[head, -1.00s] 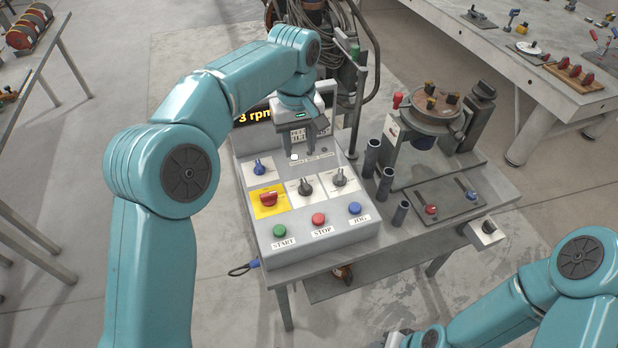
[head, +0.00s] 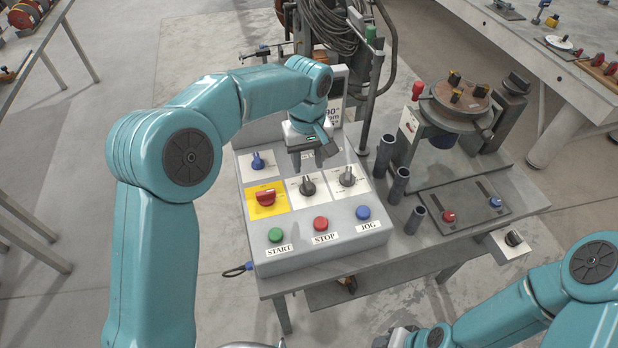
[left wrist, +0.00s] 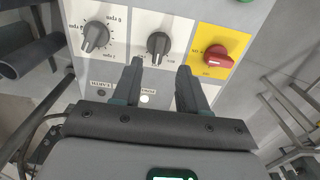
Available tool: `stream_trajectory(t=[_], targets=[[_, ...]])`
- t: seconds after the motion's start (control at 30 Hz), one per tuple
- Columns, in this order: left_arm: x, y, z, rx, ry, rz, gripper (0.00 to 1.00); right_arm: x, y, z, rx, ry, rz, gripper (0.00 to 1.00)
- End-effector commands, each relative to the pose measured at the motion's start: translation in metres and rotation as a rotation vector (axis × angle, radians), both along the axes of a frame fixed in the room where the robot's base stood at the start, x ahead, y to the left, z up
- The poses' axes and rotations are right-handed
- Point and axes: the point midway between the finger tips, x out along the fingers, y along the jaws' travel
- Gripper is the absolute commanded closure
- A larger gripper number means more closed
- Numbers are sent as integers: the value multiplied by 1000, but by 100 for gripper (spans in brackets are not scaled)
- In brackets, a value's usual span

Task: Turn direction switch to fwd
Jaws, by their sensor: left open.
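The direction switch looks to be the middle black knob (head: 307,186) on the sloped control panel, on a white plate whose lettering is too small to read. It also shows in the left wrist view (left wrist: 158,44), its pointer running roughly up and down in that picture. My left gripper (head: 308,164) is open and empty, just behind the knob in the head view. In the left wrist view its two fingertips (left wrist: 159,70) point at the knob, one to either side, short of it. Only a dark end of my right gripper (head: 388,338) shows at the bottom edge.
A red knob (head: 265,198) on a yellow plate and an rpm-marked black knob (head: 347,177) flank the middle knob. A blue switch (head: 257,162) sits above left. START (head: 275,235), STOP (head: 320,223) and JOG (head: 363,213) buttons line the front. Upright tubes (head: 398,185) stand to the right.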

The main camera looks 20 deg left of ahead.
Motion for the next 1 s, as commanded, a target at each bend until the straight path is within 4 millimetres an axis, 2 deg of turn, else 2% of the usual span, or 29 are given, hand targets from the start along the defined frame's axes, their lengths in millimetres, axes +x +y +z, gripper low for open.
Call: stream_trajectory(t=[0.1,0.3,0.5,0.73,0.77,0.8,0.87,0.9,1.0], targets=[[0,0,-28,1,6,1,57,0,0,3,0,0,0,57],[2,-1,-62,1,3,0,57,0,0,7,0,0,0,57],[5,-1,-75,0,1,0,57,0,0,8,0,0,0,57],[5,-1,-76,0,0,0,57,0,0,8,0,0,0,57],[5,-1,-76,0,0,0,61,0,0,8,0,0,0,57],[5,-1,-76,0,0,0,74,0,0,8,0,0,0,57],[5,-1,-76,1,1,0,93,0,0,8,0,0,0,57],[5,-1,-76,1,1,0,100,0,0,8,0,0,0,57],[5,-1,-76,1,1,0,100,0,0,8,0,0,0,57]])
